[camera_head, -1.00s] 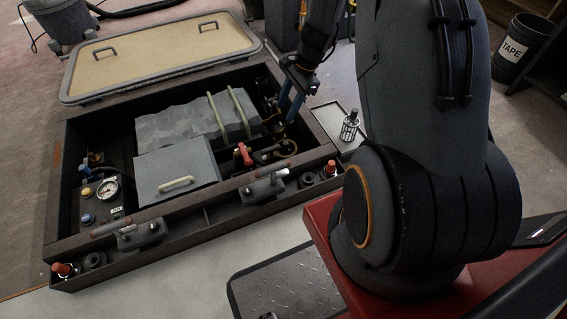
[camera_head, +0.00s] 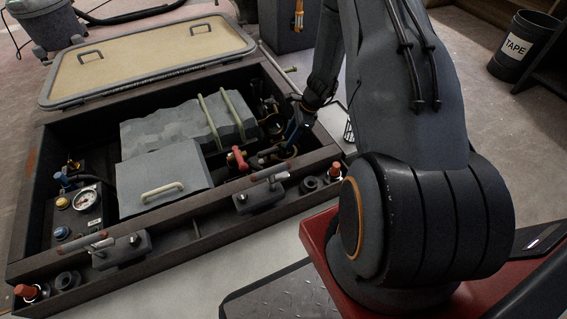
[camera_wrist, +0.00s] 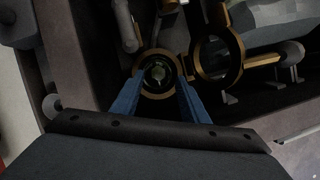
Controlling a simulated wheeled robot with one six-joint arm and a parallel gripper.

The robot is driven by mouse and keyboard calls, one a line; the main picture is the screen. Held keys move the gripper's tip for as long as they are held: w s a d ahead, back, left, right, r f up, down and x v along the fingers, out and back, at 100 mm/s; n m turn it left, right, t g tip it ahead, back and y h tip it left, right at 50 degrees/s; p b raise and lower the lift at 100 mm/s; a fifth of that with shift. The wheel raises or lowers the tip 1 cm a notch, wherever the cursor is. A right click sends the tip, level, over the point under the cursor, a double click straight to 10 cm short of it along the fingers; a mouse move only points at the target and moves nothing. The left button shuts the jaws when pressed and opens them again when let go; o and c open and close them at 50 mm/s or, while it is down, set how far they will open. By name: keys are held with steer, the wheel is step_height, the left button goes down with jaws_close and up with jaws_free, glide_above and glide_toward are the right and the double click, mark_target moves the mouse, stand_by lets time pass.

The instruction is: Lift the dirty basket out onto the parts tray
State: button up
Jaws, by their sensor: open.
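My gripper (camera_wrist: 160,84) is open in the wrist view, its two blue fingers pointing down at a round brass-rimmed strainer opening (camera_wrist: 158,70). The fingertips lie at either side of that opening; I cannot tell whether they touch it. A dim, greenish round shape, perhaps the dirty basket (camera_wrist: 158,72), shows inside. A black, brass-edged ring (camera_wrist: 217,57), perhaps the opened lid, is right of it. In the head view my gripper (camera_head: 291,131) is low in the bay's right end. The parts tray (camera_head: 333,114) is mostly hidden behind my arm, with a dark cage-like basket (camera_head: 349,131) on it.
The open bay's frame (camera_head: 215,215) surrounds grey covers (camera_head: 163,181), a red-handled valve (camera_head: 238,157) and a gauge (camera_head: 87,198). A tan hatch panel (camera_head: 150,58) lies behind it. A TAPE bin (camera_head: 522,47) stands far right.

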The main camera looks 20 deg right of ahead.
mark_target(284, 144)
steer(key=b+x, duration=0.3)
steer(key=x, duration=0.1)
steer(key=shift+a+f, duration=0.3)
steer(key=shift+a, duration=0.05)
steer(key=shift+c, duration=0.2)
jaws_close()
